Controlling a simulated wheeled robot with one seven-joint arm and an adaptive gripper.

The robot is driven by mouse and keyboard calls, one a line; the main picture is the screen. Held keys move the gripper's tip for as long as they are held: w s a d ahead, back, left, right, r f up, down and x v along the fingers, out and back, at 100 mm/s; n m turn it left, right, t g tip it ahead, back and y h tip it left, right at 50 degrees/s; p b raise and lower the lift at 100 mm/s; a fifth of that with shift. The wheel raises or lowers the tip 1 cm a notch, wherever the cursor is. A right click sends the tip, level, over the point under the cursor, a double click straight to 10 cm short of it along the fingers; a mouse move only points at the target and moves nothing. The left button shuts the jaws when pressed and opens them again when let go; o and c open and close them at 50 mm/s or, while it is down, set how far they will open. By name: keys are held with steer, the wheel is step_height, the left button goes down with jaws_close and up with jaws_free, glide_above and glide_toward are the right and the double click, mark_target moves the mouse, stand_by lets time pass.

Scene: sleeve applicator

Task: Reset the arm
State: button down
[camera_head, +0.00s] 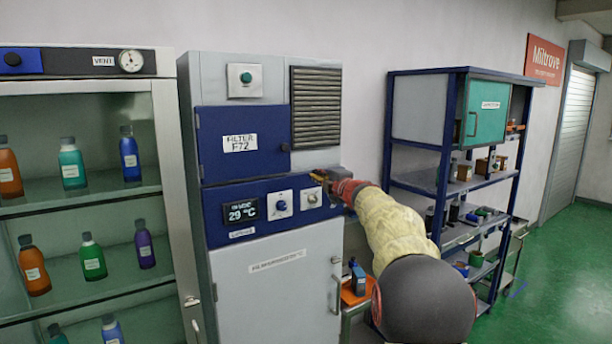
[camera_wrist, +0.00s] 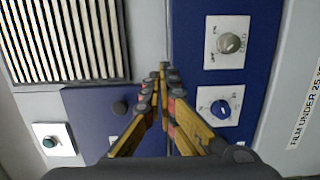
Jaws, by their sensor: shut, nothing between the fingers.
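My arm reaches up from the lower right in the head view. My gripper (camera_head: 322,177) is at the front of the grey and blue cabinet (camera_head: 275,290), just right of and above its two knobs. In the wrist view my gripper (camera_wrist: 163,72) has its yellow fingers together at the tips, with nothing between them. The grey knob (camera_wrist: 229,43) and the blue knob (camera_wrist: 220,109) are to the right of the fingers there. I cannot tell whether the fingertips touch the panel.
The cabinet has a display (camera_head: 242,211) reading 29 °C, a filter door (camera_head: 240,145), a vent grille (camera_head: 316,107) and a green button (camera_head: 246,78). A bottle cabinet (camera_head: 165,190) stands left. A shelf rack (camera_head: 440,190) stands right. Green floor (camera_head: 570,270) is open at far right.

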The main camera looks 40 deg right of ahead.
steer(key=s+d+f+m+g+h, duration=0.5)
steer(key=s+d+f+m, duration=0.4)
steer(key=d+f, duration=0.15)
steer(key=s+a+f+m+g+b, duration=0.1)
steer(key=s+a+f+m+g, duration=0.3)
steer(key=s+f, duration=0.3)
steer(key=s+a+f+m+g+y+b, duration=0.1)
steer(key=s+a+f+b, duration=0.3)
steer(key=a, duration=1.3)
steer(key=s+a+f+m+g+y+b, duration=0.1)
steer(key=s+a+f+y+b, duration=0.3)
steer(key=s+a+f, duration=0.8)
steer(key=s+a+f+g+y+b, duration=0.1)
steer(key=s+a+f+y+b, duration=0.2)
steer(key=s+a, duration=1.2)
steer(key=shift+s+a+f+m+b, duration=0.3)
steer(key=shift+a+f+b, duration=0.85)
steer(key=shift+a+f, duration=2)
